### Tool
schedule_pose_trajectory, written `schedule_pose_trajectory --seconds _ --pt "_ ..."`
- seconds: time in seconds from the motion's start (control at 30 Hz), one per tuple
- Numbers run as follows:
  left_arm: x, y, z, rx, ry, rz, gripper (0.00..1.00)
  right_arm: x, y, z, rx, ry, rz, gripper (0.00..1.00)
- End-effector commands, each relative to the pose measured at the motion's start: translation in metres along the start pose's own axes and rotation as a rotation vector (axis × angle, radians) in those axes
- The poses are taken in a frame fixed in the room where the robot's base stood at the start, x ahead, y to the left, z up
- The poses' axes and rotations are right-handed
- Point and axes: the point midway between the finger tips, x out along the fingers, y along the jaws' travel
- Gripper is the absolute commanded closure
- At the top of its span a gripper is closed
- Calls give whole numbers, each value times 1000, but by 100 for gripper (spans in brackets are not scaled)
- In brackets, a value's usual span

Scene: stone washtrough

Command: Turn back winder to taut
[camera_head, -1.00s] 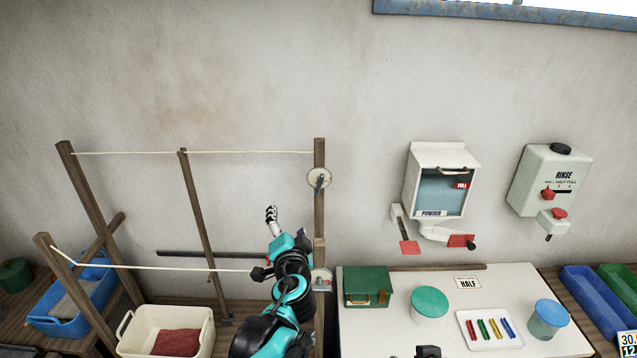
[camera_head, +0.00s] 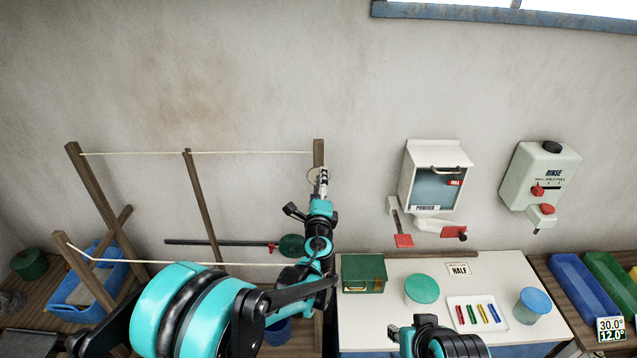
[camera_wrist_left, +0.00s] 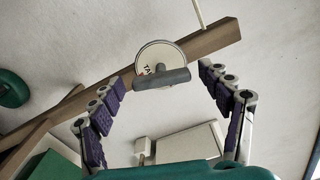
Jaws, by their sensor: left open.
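The back winder is a pale round disc (camera_head: 312,176) high on the right wooden post (camera_head: 319,150), partly hidden by my left gripper (camera_head: 323,180) in the head view. The left wrist view shows its disc (camera_wrist_left: 153,57) with a grey bar handle (camera_wrist_left: 162,78) across it and a partly covered label starting "TA". My left gripper (camera_wrist_left: 168,92) is open, its fingers on either side of the handle, with no clear contact. The back line (camera_head: 240,152) runs nearly straight to the post.
The front line (camera_head: 170,262) passes behind my left arm, which hides the front winder. A green box (camera_head: 363,274) and a powder dispenser (camera_head: 434,182) are right of the post. A green handwheel (camera_head: 291,245) on a pipe is below the winder.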

Motion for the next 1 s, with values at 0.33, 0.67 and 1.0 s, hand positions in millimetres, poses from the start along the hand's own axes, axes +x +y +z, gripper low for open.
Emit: schedule_pose_trajectory --seconds 0.33,0.67,1.0 --pt "14 0 0 -1 1 0 22 -1 0 -1 0 0 0 68" --pt "13 0 0 -2 0 0 73 -1 0 -1 0 0 0 68" --pt "13 3 -1 -199 0 0 73 14 0 10 0 0 0 68"
